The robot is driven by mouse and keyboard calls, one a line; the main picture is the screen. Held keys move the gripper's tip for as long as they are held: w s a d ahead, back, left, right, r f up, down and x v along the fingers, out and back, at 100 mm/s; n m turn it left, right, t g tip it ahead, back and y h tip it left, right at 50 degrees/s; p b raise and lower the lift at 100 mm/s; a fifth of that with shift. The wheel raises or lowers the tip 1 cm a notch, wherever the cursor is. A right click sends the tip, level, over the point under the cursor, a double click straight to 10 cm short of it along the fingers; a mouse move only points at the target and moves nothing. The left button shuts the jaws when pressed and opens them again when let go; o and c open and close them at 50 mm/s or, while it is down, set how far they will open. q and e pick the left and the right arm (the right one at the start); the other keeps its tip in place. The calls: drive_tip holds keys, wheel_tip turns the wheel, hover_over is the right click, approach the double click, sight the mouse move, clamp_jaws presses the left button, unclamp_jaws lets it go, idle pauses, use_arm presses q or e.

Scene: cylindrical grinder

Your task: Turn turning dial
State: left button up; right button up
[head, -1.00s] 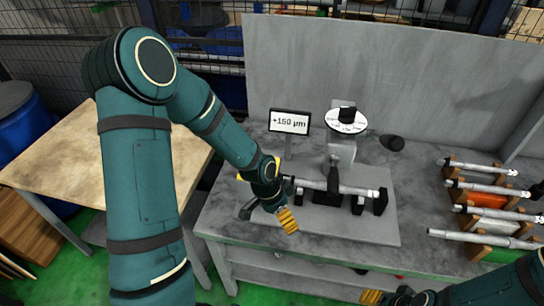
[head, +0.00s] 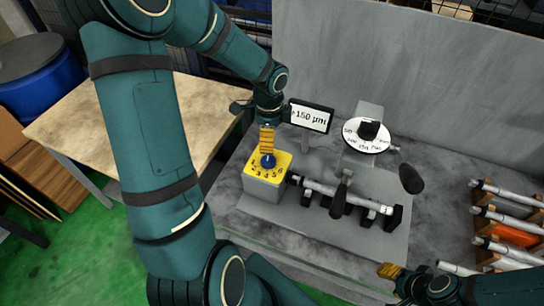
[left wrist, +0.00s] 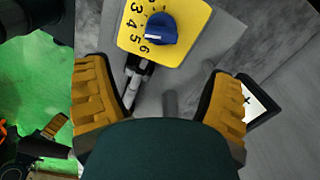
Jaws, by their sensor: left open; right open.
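A blue turning dial (head: 268,161) sits on a yellow numbered plate (head: 279,168) on top of a grey box. In the left wrist view the dial (left wrist: 161,29) shows at the top, with a white mark on its edge and numbers around it. My left gripper (head: 267,146) is open, just above and behind the dial in the head view. In the left wrist view its yellow fingers are spread and the dial lies beyond their tips, not between them. My right gripper (head: 391,271) is at the lower right, away from the dial.
A display (head: 311,116) reading 150 µm stands right of the left gripper. A white scale disc (head: 366,136) with a black knob stands behind a clamped shaft (head: 346,195). Several shafts rest on racks (head: 511,232) at the right. A wooden table (head: 130,127) is at the left.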

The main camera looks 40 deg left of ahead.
sight(270, 155)
use_arm(q)
wheel_tip(270, 155, down, 11)
drive_tip(key=shift+w+f+b, duration=0.1)
drive_tip(key=shift+b, duration=0.6)
use_arm(e)
drive_tip(key=shift+w+f, duration=0.1)
drive_tip(key=shift+f, duration=0.8)
use_arm(q)
drive_tip(key=c, duration=1.2)
